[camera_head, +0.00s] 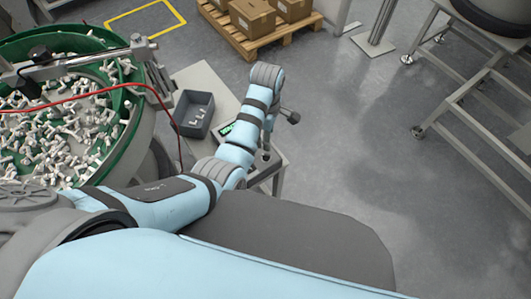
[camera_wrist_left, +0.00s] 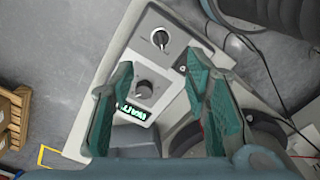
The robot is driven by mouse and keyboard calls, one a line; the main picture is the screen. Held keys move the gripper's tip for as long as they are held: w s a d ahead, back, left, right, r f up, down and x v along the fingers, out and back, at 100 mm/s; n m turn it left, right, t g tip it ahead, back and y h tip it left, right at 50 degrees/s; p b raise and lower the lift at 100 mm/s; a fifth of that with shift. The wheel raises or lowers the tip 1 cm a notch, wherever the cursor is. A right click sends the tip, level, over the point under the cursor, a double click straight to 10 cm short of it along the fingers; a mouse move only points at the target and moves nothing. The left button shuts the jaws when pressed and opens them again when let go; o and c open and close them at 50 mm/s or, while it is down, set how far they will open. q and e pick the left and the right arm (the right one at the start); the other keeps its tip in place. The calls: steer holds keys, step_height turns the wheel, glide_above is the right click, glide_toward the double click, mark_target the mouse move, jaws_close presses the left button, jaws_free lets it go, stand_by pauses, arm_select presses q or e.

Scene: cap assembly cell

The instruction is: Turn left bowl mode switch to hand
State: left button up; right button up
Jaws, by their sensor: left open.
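In the left wrist view a pale control box carries a black rotary switch (camera_wrist_left: 160,38) with a white pointer line and small labels I cannot read. A second round knob (camera_wrist_left: 144,88) sits below it, above a green-lit display (camera_wrist_left: 133,112). Which knob is the mode switch I cannot tell for sure. My left gripper (camera_wrist_left: 158,62) is open over the box, its teal fingers to either side of the knobs, with nothing held. In the head view the box's green display (camera_head: 226,129) shows beside my arm, which hides most of the box. My right gripper is not in view.
A green feeder bowl (camera_head: 137,103) full of white parts stands at left in the head view. A grey bin (camera_head: 195,113) with a few parts is beside the box. Cartons (camera_head: 252,17) sit on a pallet behind. The floor at right is clear up to a metal frame.

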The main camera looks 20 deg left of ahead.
arm_select(q)
steer(key=b, duration=0.2)
glide_above(266, 154)
steer(key=f, duration=0.5)
steer(key=shift+s+f, duration=0.25)
steer(key=shift+s, duration=0.15)
steer(key=f, duration=0.2)
steer(key=f+b, duration=0.1)
steer(key=f, duration=0.3)
steer(key=shift+w+b, duration=0.4)
steer(key=shift+f, duration=0.25)
steer(key=shift+s, duration=0.1)
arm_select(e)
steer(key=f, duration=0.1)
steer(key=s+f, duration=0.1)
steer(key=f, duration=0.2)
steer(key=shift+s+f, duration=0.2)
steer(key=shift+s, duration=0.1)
arm_select(q)
steer(key=shift+r, duration=0.1)
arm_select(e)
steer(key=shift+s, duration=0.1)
arm_select(q)
steer(key=shift+c, duration=0.9)
jaws_close()
